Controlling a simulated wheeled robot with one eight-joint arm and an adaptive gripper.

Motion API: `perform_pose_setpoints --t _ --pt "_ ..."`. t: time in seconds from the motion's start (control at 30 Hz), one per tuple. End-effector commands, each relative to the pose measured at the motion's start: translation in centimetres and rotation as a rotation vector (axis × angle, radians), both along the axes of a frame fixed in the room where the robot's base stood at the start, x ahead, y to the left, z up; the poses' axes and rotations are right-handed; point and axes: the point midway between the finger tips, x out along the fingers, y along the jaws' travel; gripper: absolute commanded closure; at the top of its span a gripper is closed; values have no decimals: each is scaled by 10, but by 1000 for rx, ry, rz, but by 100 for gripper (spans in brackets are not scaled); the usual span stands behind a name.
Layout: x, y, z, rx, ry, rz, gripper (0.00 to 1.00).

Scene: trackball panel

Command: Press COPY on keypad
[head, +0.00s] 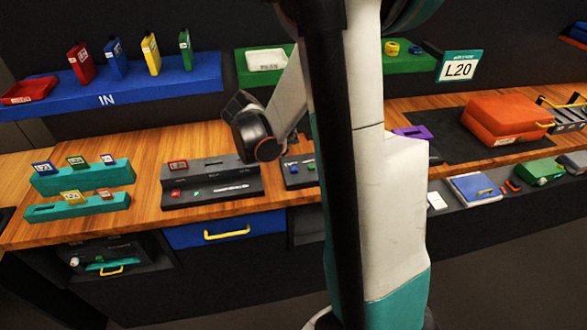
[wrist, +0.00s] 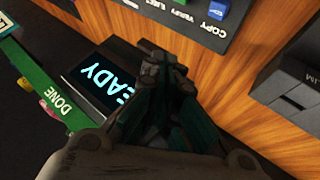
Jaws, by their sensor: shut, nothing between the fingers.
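The dark keypad (wrist: 180,20) is at the top of the wrist view, cut off by the frame edge. Its labels COPY, VERIFY and EJECT appear upside down. The blue button (wrist: 219,9) sits beside the COPY label. In the head view a small dark panel with coloured buttons (head: 298,175) stands on the bench, partly hidden by my arm. My gripper (wrist: 165,68) is shut and empty. In the wrist view its fingertips are below and left of the COPY button, apart from it in the picture. I cannot tell their height above the bench.
A screen showing part of READY (wrist: 100,85) lies left of my gripper, beside a green DONE strip (wrist: 45,90). A grey block (wrist: 290,85) stands at right. Bare wooden bench (wrist: 225,85) lies between. In the head view, a longer dark panel (head: 210,188) stands to the left.

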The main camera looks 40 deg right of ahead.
Motion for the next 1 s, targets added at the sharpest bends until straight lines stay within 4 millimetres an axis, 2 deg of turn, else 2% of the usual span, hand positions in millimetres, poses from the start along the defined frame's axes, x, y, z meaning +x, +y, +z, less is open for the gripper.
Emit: perform_pose_setpoints --t 0.27,0.7,1.0 --pt "1 0 -24 1 0 1 100" --pt "0 0 -80 1 0 1 100" --pt "0 0 -86 1 0 1 100"
